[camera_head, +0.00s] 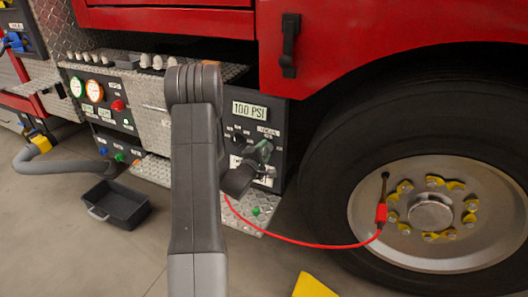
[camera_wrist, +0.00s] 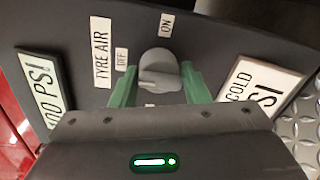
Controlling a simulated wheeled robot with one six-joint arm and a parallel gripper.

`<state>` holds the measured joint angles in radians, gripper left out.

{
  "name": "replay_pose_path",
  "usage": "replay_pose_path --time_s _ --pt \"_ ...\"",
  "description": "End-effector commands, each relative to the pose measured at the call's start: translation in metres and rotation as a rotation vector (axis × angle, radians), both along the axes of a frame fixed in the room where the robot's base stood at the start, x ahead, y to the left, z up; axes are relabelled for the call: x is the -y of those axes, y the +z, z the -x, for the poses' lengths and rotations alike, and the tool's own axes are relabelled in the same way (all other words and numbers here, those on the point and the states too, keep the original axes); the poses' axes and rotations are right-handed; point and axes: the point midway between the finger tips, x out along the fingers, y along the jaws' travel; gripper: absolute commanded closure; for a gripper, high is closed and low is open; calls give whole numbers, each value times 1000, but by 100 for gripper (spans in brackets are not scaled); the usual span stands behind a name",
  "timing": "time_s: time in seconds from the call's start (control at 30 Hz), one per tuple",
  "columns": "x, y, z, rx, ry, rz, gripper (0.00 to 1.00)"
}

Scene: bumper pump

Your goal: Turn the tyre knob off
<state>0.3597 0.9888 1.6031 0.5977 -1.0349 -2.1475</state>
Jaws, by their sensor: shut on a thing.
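The tyre knob (camera_wrist: 160,64) is a light grey knob on the dark panel, in the middle of the wrist view. A "TYRE AIR" label (camera_wrist: 102,52) and a small "OFF" label (camera_wrist: 121,59) are left of it, and an "ON" label (camera_wrist: 166,25) is above it. My gripper (camera_wrist: 159,72) has its two green fingers on either side of the knob's grip bar and is shut on it. I cannot tell which label the knob points to. In the head view my gripper (camera_head: 262,153) is at the panel under the "100 PSI" sign and hides the knob.
A red hose (camera_head: 310,244) runs from near the panel to the large wheel (camera_head: 340,160) on the right. A black tray (camera_head: 122,205) and a grey hose (camera_head: 60,166) are on the floor at left. A yellow object (camera_head: 313,287) is at the bottom edge.

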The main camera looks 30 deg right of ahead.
Motion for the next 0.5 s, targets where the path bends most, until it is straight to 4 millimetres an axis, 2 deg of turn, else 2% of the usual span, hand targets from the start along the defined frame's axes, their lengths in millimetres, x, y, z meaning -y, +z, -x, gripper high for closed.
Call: replay_pose_path --time_s 0.2,0.23,0.3,0.5 --pt "0 4 -2 7 2 7 81" --pt "0 4 -2 8 2 6 54" --pt "0 4 -2 7 1 5 41" --pt "0 2 -1 5 1 2 41"
